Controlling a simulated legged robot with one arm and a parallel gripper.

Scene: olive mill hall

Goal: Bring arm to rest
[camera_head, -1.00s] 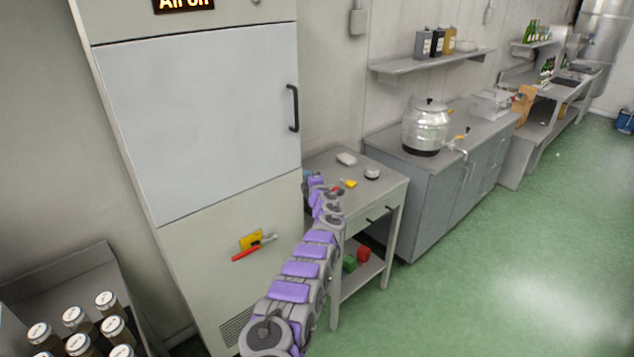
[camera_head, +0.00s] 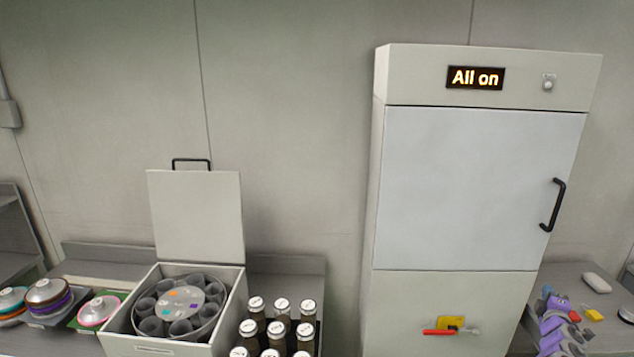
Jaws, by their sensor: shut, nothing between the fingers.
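My arm (camera_head: 555,331), grey with purple covers, shows at the lower right of the head view. It reaches up over the small side table (camera_head: 603,303), just right of the tall cabinet. My gripper (camera_head: 549,293) is at the arm's far end, over the table's left part. It is small and partly hidden in the picture, and it appears shut and empty. Whether it touches the tabletop cannot be told. The lower part of the arm is cut off by the frame's bottom edge.
The tall cabinet (camera_head: 470,190), door shut, has a lit "All on" sign (camera_head: 475,78). A yellow block (camera_head: 594,315) and a pale box (camera_head: 597,283) lie on the table. Left stand an open-lidded box (camera_head: 160,348), several capped bottles (camera_head: 281,305) and stacked discs (camera_head: 47,292).

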